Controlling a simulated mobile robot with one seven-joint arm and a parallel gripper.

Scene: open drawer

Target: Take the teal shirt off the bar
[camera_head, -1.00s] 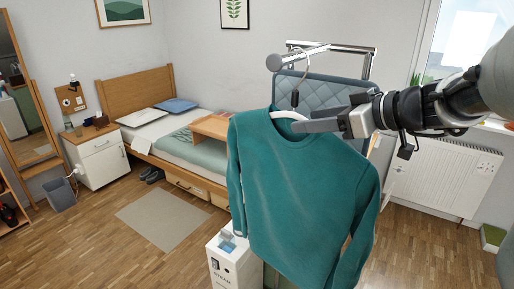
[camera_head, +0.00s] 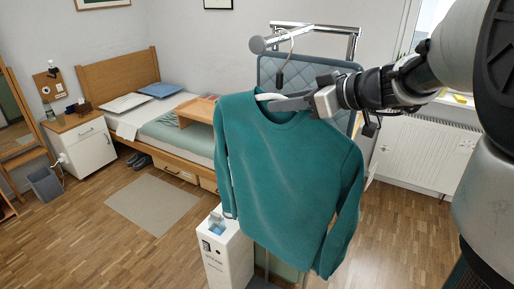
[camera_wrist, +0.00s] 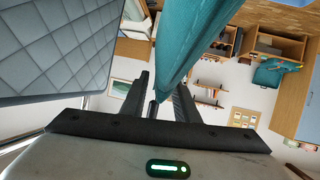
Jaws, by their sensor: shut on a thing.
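The teal shirt (camera_head: 285,165) hangs upright on a white hanger (camera_head: 268,97), below a chrome bar (camera_head: 275,39) with a round end knob. The hanger's hook (camera_head: 291,45) reaches up to the bar and appears to loop over it; exact contact is too small to tell. My gripper (camera_head: 273,104) is at the shirt's collar, shut on the hanger just below its hook. In the wrist view, the shirt (camera_wrist: 192,35) runs away above my gripper (camera_wrist: 157,103), and a thin dark piece shows between the fingers.
A quilted blue-grey board (camera_head: 310,70) stands close behind the bar. A white steamer (camera_head: 227,250) stands below the shirt at left. A bed (camera_head: 165,135), a white nightstand (camera_head: 83,145) and a radiator (camera_head: 425,155) are farther off. The floor at left is open around a rug (camera_head: 150,205).

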